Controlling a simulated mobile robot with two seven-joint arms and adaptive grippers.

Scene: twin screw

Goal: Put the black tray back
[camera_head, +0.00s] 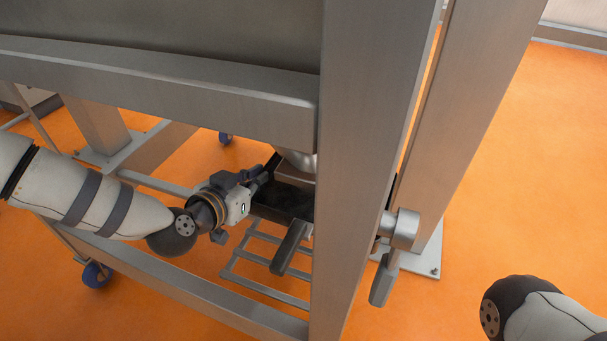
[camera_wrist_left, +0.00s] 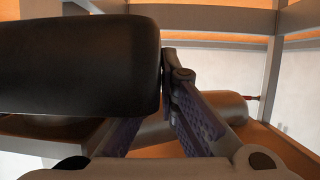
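The black tray (camera_head: 285,203) is in the head view, low under the metal machine frame, its right part hidden behind the upright post. In the left wrist view the tray (camera_wrist_left: 80,65) is large and dark, filling the upper left. My left gripper (camera_head: 268,172) is at the tray's left end. In the left wrist view its fingers (camera_wrist_left: 170,70) come together at the tray's edge, one partly hidden behind the tray; it looks shut on the tray. My right gripper is not in view; only part of my right arm shows at lower right.
A barred metal rack (camera_head: 265,262) lies below the tray. A thick metal post (camera_head: 365,150) stands right of it, with a clamp handle (camera_head: 385,280). A cross beam (camera_head: 170,85) runs above my left arm. Orange floor (camera_head: 440,310) is clear at right.

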